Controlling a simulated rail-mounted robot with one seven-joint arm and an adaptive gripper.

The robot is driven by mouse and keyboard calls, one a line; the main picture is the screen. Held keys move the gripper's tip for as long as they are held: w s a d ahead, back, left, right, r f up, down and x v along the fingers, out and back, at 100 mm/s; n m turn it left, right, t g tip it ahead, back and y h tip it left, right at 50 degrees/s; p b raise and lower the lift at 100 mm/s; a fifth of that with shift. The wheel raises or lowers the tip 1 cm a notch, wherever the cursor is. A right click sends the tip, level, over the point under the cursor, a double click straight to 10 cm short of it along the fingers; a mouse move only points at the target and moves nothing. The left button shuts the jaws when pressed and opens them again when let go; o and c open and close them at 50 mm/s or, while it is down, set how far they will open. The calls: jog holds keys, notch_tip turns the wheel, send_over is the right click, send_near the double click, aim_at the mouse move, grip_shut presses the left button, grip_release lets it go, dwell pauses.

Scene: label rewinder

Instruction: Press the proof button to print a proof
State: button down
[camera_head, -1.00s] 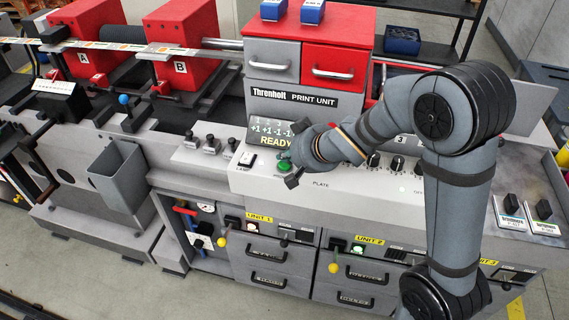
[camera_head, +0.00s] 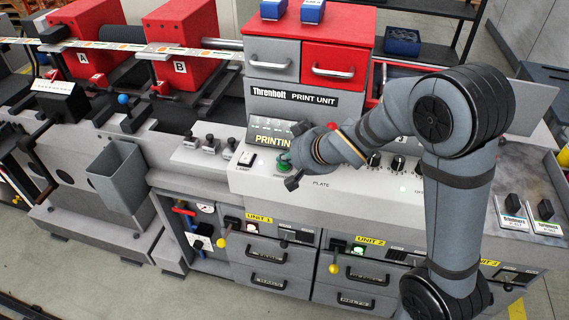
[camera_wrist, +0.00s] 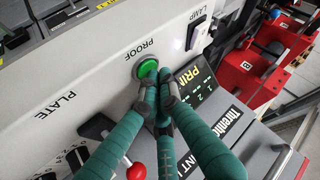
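The green proof button (camera_head: 283,167) sits on the sloped panel of the print unit, just below the display (camera_head: 267,139), which reads "PRINTIN" with its right end covered by my gripper. In the wrist view the round green button (camera_wrist: 148,69) has a metal rim and the label PROOF beside it. My gripper (camera_wrist: 158,97) has its teal fingers drawn together, with the tips at the button's edge and covering part of it. They look in contact or very close; exact contact cannot be told. Nothing is held.
A LAMP switch (camera_head: 246,160) is left of the button. A black lever with a red knob (camera_wrist: 136,171) and dark knobs (camera_head: 397,164) are close by on the panel. Red and grey drawers (camera_head: 333,70) rise behind. Labelled web runs past red units A and B at left.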

aim_at(286, 167)
dwell(0.3)
jog(key=shift+r+p, duration=0.85)
jog(key=shift+p, duration=0.05)
notch_tip(286, 167, up, 5)
jog(key=p, duration=0.5)
dwell(2.7)
